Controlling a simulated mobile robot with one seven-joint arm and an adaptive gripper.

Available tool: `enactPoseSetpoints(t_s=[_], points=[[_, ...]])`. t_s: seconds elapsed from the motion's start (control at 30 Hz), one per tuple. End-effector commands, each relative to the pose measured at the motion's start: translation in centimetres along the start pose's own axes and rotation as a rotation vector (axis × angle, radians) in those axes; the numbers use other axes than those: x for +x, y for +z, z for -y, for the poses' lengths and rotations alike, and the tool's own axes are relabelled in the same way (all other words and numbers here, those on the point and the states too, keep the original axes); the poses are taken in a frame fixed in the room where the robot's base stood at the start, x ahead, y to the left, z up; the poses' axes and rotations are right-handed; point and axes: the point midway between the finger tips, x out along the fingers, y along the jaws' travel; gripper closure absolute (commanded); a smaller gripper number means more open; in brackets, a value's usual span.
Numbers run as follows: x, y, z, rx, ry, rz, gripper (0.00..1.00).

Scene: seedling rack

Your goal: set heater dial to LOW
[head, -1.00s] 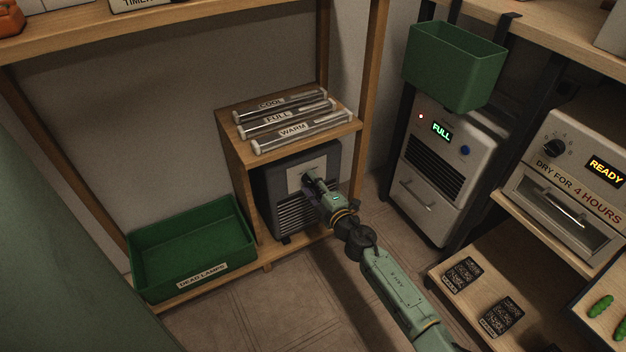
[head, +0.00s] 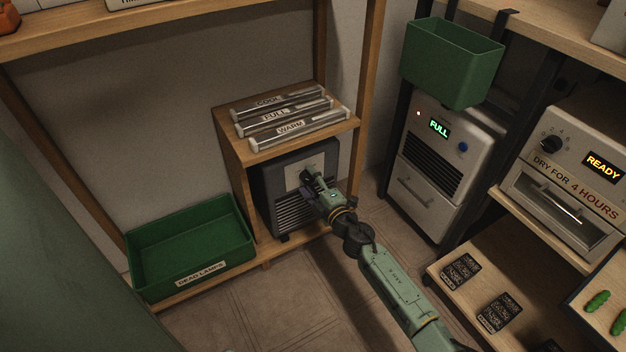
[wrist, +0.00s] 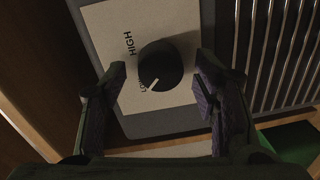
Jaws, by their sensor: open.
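The heater (head: 271,211) is a dark grey box with a slatted grille, standing inside the wooden cubby. My gripper (wrist: 163,84) is open, with one finger on each side of the dial and a visible gap on both sides. In the head view my gripper (head: 309,186) is in front of the heater and hides the dial.
Labelled lamp tubes (head: 290,120) lie on top of the cubby. A green DEAD LAMPS bin (head: 146,283) stands left of it. To the right are a white FULL unit (head: 437,185), a hanging green bin (head: 440,70) and a dryer reading READY (head: 548,205).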

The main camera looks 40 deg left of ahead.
Motion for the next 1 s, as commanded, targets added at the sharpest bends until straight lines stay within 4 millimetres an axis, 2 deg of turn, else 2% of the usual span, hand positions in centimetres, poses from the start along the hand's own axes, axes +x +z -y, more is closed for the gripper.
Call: enactPoseSetpoints(t_s=[0.17, 0.7, 1.0], points=[[-1.2, 0.2, -0.1, -0.001, 0.001, 0.002, 0.45], [-10.2, 0.1, -0.1, -0.001, 0.001, 0.003, 0.45], [-12.0, 0.0, 0.0, 0.000, 0.000, -0.001, 0.45]])
